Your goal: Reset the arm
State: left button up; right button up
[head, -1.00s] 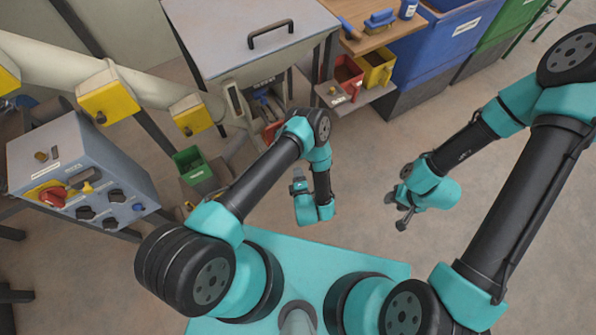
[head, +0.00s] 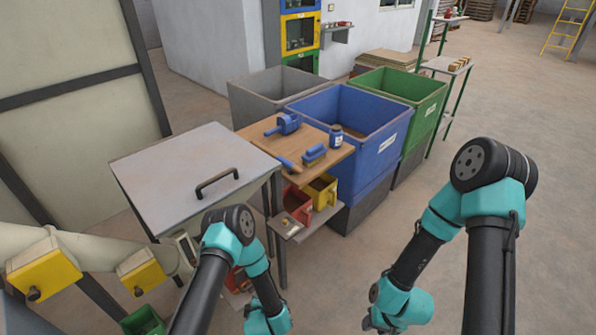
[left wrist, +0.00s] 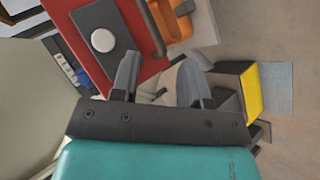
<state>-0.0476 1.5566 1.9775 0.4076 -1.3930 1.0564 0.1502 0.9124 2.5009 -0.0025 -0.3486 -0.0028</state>
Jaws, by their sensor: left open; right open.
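My left arm comes in at the lower middle of the head view, bent down beside the grey-lidded machine. My left gripper (head: 251,307) is small and partly hidden there. In the left wrist view its two grey fingers (left wrist: 158,82) stand apart with nothing between them, in front of a red surface with a white round knob (left wrist: 102,40). My right arm reaches down from the right of the head view. My right gripper (head: 377,322) is open at the bottom edge, over bare floor, with its fingers partly cut off.
The lidded machine (head: 185,170) stands left. A wooden bench (head: 290,142) holds blue tools and a bottle (head: 336,135). Red (head: 297,203) and yellow (head: 322,190) bins sit below. Grey, blue (head: 375,150) and green (head: 420,95) crates stand behind. Floor at right is clear.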

pick_arm(q)
jog(key=s+a+r+m+g+h, duration=0.3)
jog(key=s+r+m+g, duration=0.1)
jog(key=s+r+m, duration=0.3)
jog(key=s+a+r+m+g+h, duration=0.2)
jog(key=s+a+r+m+g, duration=0.2)
jog(key=s+r+m, duration=0.3)
notch_tip(320, 180, up, 3)
jog(key=shift+s+a+f+m+g+h, duration=0.2)
jog(key=shift+s+m+g+h, duration=0.15)
jog(key=shift+m+g, duration=0.35)
dwell(0.8)
